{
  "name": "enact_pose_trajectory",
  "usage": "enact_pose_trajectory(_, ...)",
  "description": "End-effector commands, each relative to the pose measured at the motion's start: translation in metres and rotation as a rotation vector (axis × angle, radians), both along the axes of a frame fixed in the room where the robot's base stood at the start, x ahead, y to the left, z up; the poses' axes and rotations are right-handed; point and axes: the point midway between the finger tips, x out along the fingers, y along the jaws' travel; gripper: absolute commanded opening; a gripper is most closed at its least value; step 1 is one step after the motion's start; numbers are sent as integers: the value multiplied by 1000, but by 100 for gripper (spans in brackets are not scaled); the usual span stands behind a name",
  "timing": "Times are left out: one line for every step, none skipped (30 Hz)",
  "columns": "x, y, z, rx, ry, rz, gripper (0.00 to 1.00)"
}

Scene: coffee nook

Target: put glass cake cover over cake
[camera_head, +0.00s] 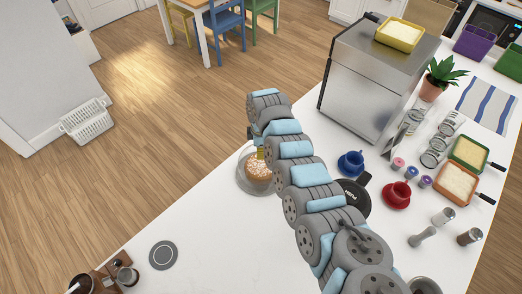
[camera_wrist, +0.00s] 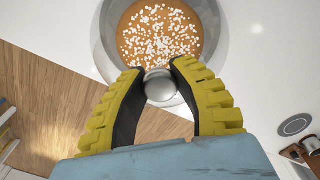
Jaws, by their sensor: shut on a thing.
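The cake (camera_head: 258,168), brown with white sprinkles, sits near the left edge of the white counter. It also shows in the wrist view (camera_wrist: 160,30), at the top, inside a round grey glassy rim. My gripper (camera_wrist: 160,82) has its yellow and black fingers shut on the silver knob of the glass cake cover (camera_wrist: 163,88). In the head view my gripper (camera_head: 258,152) is just behind and above the cake, partly hidden by my arm. The clear glass is hard to make out. I cannot tell whether its rim touches the surface below.
A blue cup (camera_head: 351,163), a red cup (camera_head: 397,194) and a steel machine (camera_head: 372,80) stand to the right. A dark grey disc (camera_head: 163,255) lies at the front left. The counter between disc and cake is clear. The counter edge drops to the wooden floor (camera_head: 130,190).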

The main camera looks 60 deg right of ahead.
Motion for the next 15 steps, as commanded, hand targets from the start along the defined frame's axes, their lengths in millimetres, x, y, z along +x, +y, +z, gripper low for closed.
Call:
enact_pose_trajectory(0,0,0,-1,0,0,0)
enact_pose_trajectory(0,0,-1,0,0,0,0)
enact_pose_trajectory(0,0,-2,-1,0,0,0)
enact_pose_trajectory(0,0,-2,0,0,1,0)
enact_pose_trajectory(0,0,-3,-1,0,1,29)
enact_pose_trajectory(0,0,-3,-1,0,0,41)
enact_pose_trajectory(0,0,-3,-1,0,0,50)
enact_pose_trajectory(0,0,-3,-1,0,0,53)
enact_pose_trajectory(0,0,-3,-1,0,0,53)
enact_pose_trajectory(0,0,-3,0,0,0,53)
enact_pose_trajectory(0,0,-3,0,0,0,53)
enact_pose_trajectory(0,0,-3,0,0,0,53)
enact_pose_trajectory(0,0,-3,0,0,1,53)
enact_pose_trajectory(0,0,-3,0,0,0,53)
enact_pose_trajectory(0,0,-3,0,0,0,53)
